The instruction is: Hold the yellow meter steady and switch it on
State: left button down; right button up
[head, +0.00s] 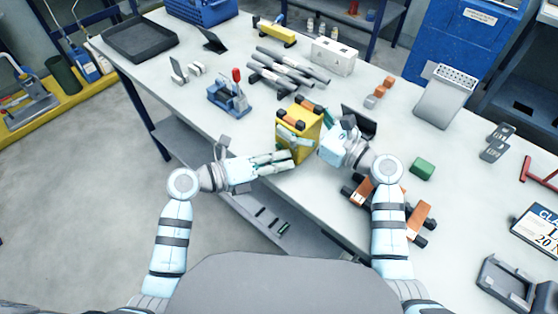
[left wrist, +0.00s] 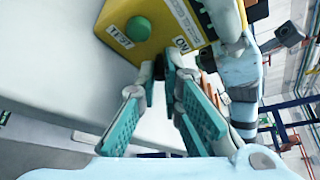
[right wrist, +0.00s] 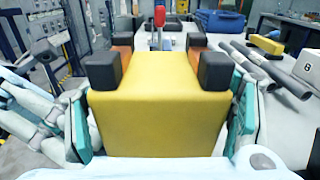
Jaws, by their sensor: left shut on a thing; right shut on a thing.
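The yellow meter (head: 294,128) stands on the grey-white table, with black corner bumpers and orange parts on top. My right gripper (head: 311,127) is shut on it, and its teal pads press both sides in the right wrist view, where the meter (right wrist: 160,105) fills the middle. In the left wrist view the meter's face (left wrist: 150,45) shows a green round button (left wrist: 138,28), a TEST label and an ON label. My left gripper (head: 289,160) is at that face. Its fingertips close on a small black switch knob (left wrist: 159,68) by the ON label, mostly hidden by the fingers.
A blue device with a red lever (head: 229,97) and several grey tubes (head: 285,70) lie behind the meter. A dark stand (head: 360,120) is close to my right gripper. A green block (head: 422,169) and orange-black parts (head: 420,215) lie to the right. The table's front edge runs beneath my left arm.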

pick_arm(q)
jog(key=shift+r+y, duration=0.1)
jog(key=shift+y, duration=0.3)
jog(key=c, duration=1.7)
grip_release()
jog(key=v, duration=1.2)
jog(key=shift+w+a+r, duration=0.1)
jog(key=shift+w, duration=0.05)
